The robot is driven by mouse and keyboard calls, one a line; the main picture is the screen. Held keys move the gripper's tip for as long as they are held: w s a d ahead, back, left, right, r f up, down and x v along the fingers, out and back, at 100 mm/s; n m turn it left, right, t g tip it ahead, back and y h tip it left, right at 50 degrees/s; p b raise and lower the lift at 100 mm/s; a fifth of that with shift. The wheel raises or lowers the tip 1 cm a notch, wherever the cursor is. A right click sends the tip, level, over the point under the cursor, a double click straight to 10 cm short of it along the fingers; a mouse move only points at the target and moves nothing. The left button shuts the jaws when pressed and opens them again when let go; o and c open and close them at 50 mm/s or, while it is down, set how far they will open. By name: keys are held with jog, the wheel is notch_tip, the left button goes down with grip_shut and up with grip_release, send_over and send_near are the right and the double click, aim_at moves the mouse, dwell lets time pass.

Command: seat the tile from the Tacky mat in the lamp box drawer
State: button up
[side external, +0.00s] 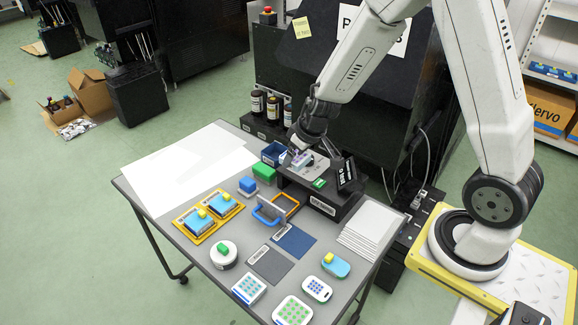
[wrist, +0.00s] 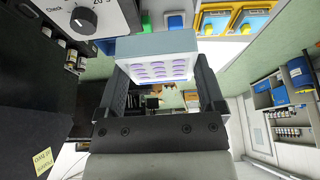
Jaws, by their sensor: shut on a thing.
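The drawer cannot be made out clearly.
A small black sign (side external: 346,174) stands at the box's right end, and a green piece (side external: 319,183) sits on the box. A blue bin (side external: 272,153) and green block (side external: 264,172) are left of it. Dark bottles (side external: 257,103) stand behind. White sheets (side external: 370,229) lie right.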

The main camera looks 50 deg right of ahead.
aim_at(280, 204)
jog(key=shift+w+a+f, duration=0.3)
jog(key=shift+w+f, duration=0.15)
jog(key=shift+f, duration=0.35)
jog(key=shift+w+a+f, duration=0.25)
jog(key=shift+w+f, duration=0.2)
jog(key=shift+f, duration=0.3)
jog(key=shift+a+x, duration=0.1)
jog(key=shift+x, duration=0.6)
jog(key=shift+a+x, duration=0.15)
jog(key=shift+x, duration=0.55)
jog(key=shift+a+f, duration=0.1)
jog(key=shift+f, duration=0.6)
jog(key=shift+w+f, duration=0.1)
jog(key=shift+f, duration=1.6)
jog(key=shift+f, duration=0.15)
jog(key=shift+f, duration=2.45)
jog(key=shift+f, duration=0.7)
